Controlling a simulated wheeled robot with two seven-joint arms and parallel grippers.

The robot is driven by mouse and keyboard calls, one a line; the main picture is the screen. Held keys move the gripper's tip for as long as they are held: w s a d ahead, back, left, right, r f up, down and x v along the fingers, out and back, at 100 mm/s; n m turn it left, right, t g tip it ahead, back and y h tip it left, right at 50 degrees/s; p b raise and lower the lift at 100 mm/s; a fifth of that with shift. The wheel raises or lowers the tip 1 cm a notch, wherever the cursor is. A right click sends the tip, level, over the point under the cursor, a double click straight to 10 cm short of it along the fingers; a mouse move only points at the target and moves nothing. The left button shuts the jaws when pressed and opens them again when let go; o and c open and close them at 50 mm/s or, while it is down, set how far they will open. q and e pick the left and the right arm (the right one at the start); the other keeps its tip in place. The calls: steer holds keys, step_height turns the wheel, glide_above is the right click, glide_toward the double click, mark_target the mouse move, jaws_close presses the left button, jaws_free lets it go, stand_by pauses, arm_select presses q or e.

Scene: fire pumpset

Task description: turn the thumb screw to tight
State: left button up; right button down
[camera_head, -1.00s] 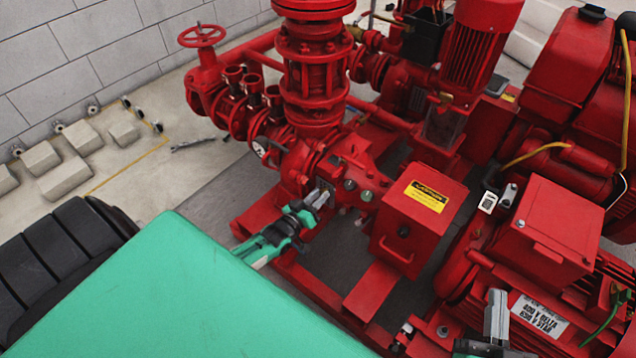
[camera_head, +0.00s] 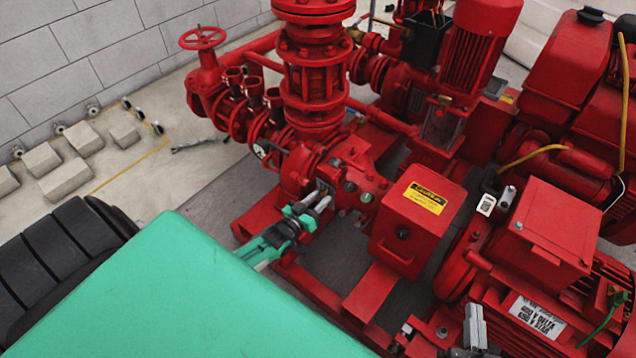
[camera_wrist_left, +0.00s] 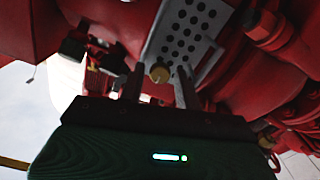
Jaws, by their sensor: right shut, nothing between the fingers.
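The thumb screw, a small round brass-coloured knob (camera_wrist_left: 159,73), shows in the left wrist view in front of a perforated grey plate (camera_wrist_left: 190,35). My left gripper (camera_wrist_left: 160,86) is open, with one finger on each side of the knob in that view; I cannot tell whether either touches it. In the head view my left gripper (camera_head: 322,203) is at the red pump housing (camera_head: 345,165), near several small round fittings; I cannot tell which is the thumb screw. My right gripper (camera_head: 475,328) is shut and empty at the bottom, in front of the red motor (camera_head: 520,305).
A red box with a yellow label (camera_head: 415,225) stands just right of my left gripper. A large red vertical pipe (camera_head: 312,75) rises behind it.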

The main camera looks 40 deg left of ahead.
arm_select(q)
steer(key=shift+o, duration=0.8)
steer(key=shift+r, duration=0.1)
